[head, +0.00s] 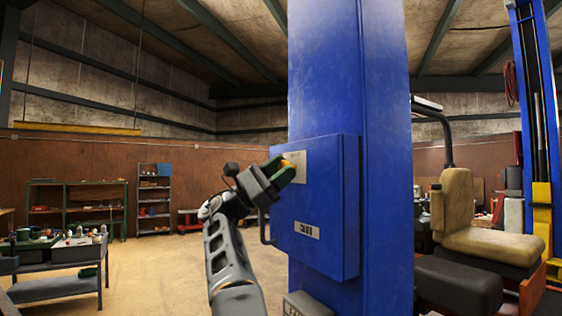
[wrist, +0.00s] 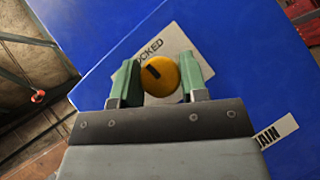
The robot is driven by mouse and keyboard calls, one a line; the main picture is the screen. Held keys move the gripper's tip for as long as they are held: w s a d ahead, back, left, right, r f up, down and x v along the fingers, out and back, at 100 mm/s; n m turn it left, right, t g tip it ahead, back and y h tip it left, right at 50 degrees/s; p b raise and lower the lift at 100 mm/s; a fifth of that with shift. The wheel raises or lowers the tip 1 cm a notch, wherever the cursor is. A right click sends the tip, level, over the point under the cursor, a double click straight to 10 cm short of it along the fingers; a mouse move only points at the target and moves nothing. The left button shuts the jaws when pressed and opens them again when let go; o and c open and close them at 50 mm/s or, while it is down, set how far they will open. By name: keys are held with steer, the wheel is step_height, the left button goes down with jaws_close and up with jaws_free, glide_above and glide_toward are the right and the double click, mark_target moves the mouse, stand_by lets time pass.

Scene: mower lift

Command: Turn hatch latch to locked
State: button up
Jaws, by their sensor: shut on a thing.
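The hatch latch is a round yellow knob (wrist: 172,78) with a dark mark on its face, pointing to the upper left in the wrist view. It sits over a white label (wrist: 172,45) on which "OCKED" can be read; the start of the word is hidden. My gripper (wrist: 160,80) has its two green fingers on either side of the knob, shut on it. In the head view my gripper (head: 282,170) is at the upper left of the blue box (head: 345,210) on the blue column, covering most of the knob there.
The blue column (head: 385,80) stands behind the box. A handle (head: 264,230) sticks out at the box's left edge. A mower with a tan seat (head: 470,220) stands at right. A bench (head: 55,270) and shelves (head: 154,200) are at left, with open floor between.

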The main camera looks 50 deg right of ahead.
steer(key=shift+m+g+y+p, duration=0.35)
steer(key=shift+m+y, duration=0.25)
steer(key=shift+m, duration=0.3)
steer(key=shift+y, duration=0.3)
steer(key=o, duration=0.9)
steer(key=b+v, duration=0.2)
steer(key=v, duration=1.2)
